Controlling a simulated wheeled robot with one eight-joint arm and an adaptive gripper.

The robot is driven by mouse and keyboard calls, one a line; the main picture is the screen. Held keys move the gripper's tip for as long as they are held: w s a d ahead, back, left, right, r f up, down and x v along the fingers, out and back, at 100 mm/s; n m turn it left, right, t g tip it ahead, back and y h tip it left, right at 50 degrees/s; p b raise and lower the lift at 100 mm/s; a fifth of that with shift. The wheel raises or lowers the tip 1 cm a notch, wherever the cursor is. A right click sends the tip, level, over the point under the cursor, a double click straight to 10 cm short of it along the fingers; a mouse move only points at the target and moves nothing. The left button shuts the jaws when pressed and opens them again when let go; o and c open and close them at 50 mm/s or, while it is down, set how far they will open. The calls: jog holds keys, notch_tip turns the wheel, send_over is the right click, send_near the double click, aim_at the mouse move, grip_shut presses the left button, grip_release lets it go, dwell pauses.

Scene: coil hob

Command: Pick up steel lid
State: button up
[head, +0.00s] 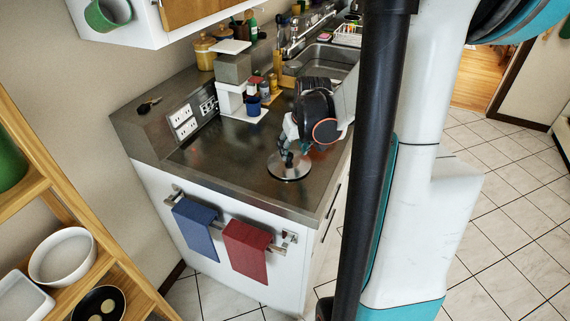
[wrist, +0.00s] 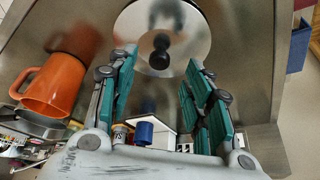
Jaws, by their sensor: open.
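The steel lid (head: 289,171) is a shiny round disc lying flat on the dark metal counter, near its front edge. In the wrist view the lid (wrist: 190,30) is at the top, with a dark round knob (wrist: 160,57) standing up from its middle. My gripper (head: 288,157) is over the lid in the head view and hides part of it. In the wrist view my gripper (wrist: 161,62) is open, with teal finger pads left and right of the knob. The pads look apart from the knob.
An orange mug (wrist: 57,85) is on the counter left of the fingers in the wrist view. A blue cup (head: 253,106) and small jars stand behind the lid. A blue towel (head: 196,229) and red towel (head: 246,250) hang at the counter's front.

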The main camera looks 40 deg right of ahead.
aim_at(290, 155)
jog(key=shift+w+b+x, duration=0.1)
jog(key=shift+b+x, duration=0.55)
jog(key=shift+x, duration=0.7)
jog(key=shift+w+b+x, duration=0.15)
jog(key=shift+b+x, duration=0.45)
jog(key=shift+x, duration=0.7)
jog(key=shift+d+r, duration=0.1)
jog(key=shift+r, duration=0.05)
grip_shut()
